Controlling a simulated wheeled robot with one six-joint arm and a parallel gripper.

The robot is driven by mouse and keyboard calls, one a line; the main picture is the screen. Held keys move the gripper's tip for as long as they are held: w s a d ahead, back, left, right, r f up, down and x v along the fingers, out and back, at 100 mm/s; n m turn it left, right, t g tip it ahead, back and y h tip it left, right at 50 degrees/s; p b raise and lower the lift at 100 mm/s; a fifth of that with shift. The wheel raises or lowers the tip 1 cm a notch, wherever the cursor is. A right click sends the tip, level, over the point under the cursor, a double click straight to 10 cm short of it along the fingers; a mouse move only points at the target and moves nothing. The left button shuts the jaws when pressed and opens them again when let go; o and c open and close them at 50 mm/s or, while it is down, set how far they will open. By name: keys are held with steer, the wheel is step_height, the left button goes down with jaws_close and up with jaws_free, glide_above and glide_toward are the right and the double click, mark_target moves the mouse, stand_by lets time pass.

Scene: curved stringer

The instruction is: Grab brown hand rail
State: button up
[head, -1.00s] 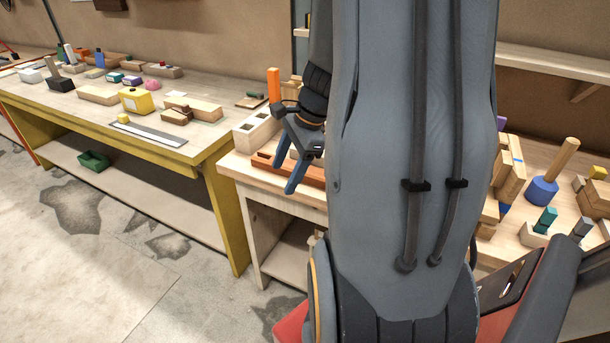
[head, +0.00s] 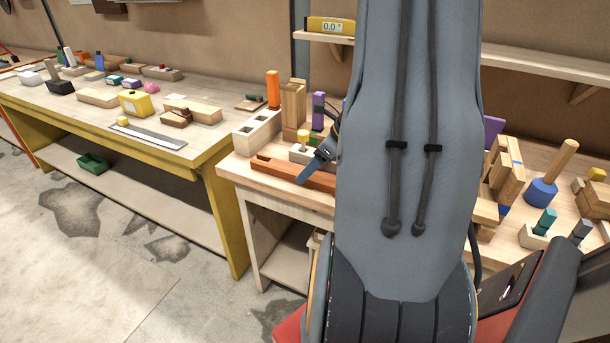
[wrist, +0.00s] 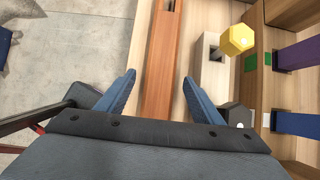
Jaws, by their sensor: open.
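The brown hand rail appears to be the long reddish-brown wooden bar (head: 285,171) lying along the front edge of the right workbench. In the wrist view the bar (wrist: 167,65) runs up the picture between my two blue fingertips, with a slot near its far end. My gripper (wrist: 158,80) is open and empty; its fingers are on either side of the bar, and I cannot tell the height left above it. In the head view my gripper (head: 312,166) shows at the bar's front side, mostly hidden by my arm.
A pale block with square holes (head: 256,132) and an orange peg (head: 273,90) stand behind the bar. A yellow hexagonal piece (wrist: 237,40) on a pale block is right of the bar. The bench edge drops to the floor (wrist: 70,45) at left. A yellow-framed table (head: 215,160) stands left.

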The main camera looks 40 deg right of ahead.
steer(key=shift+x, duration=0.85)
steer(key=c, duration=1.4)
steer(key=shift+r, duration=0.15)
